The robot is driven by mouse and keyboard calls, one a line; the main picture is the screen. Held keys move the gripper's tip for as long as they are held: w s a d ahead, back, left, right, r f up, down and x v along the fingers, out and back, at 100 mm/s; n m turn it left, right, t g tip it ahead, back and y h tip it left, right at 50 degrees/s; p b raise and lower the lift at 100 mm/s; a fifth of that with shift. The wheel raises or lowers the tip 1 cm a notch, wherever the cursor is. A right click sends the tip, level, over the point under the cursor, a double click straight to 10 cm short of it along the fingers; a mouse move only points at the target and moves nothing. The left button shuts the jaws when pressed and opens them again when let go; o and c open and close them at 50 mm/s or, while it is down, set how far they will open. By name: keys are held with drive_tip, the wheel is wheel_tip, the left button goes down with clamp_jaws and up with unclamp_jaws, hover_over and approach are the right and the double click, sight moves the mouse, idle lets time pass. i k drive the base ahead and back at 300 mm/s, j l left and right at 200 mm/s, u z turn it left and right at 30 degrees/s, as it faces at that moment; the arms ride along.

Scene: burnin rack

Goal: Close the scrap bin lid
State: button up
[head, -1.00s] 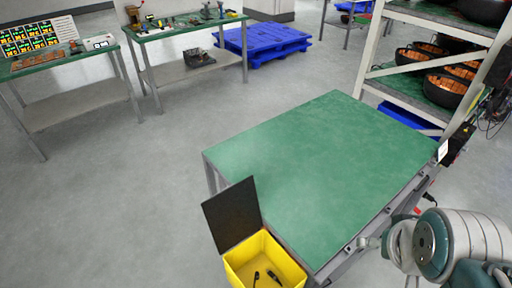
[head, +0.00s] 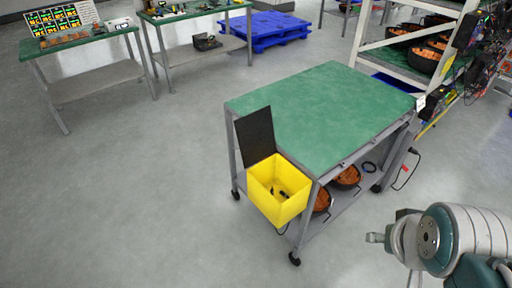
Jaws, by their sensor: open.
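The yellow scrap bin (head: 276,204) hangs at the near left end of a green-topped cart in the head view. Its dark lid (head: 255,136) stands up, open, on the bin's far left side. A few small dark items (head: 279,191) lie inside the bin. My gripper (head: 374,238) is at the lower right, to the right of the bin and apart from it and the lid. It is small in view and touches nothing that I can see.
The cart (head: 325,105) has a bare green top, wheels, and black bowls of orange parts (head: 347,177) on its lower shelf. A rack (head: 398,42) stands behind it at right. Workbenches (head: 90,75) and a blue pallet (head: 262,30) stand at back left. Floor in front is clear.

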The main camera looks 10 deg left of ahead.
sight(255, 135)
drive_tip(key=k+z, duration=0.2)
drive_tip(key=z, duration=1.2)
drive_tip(key=j+z, duration=0.45)
drive_tip(key=j, duration=0.15)
drive_tip(key=k+j+z, duration=0.2)
drive_tip(key=j+z, duration=0.25)
drive_tip(key=k+j, duration=0.15)
drive_tip(key=j, duration=0.25)
drive_tip(key=k+j, duration=0.1)
drive_tip(key=j, duration=0.3)
drive_tip(key=k+j, duration=0.15)
drive_tip(key=j, duration=0.3)
drive_tip(key=k+j, duration=0.15)
drive_tip(key=j, duration=0.25)
drive_tip(key=k+j, duration=0.1)
drive_tip(key=j, duration=0.3)
drive_tip(key=k+j, duration=0.15)
drive_tip(key=j, duration=0.25)
drive_tip(key=k+j, duration=0.15)
drive_tip(key=j, duration=0.3)
drive_tip(key=k+j, duration=0.1)
drive_tip(key=j, duration=0.3)
drive_tip(key=l+z, duration=0.1)
drive_tip(key=k, duration=0.05)
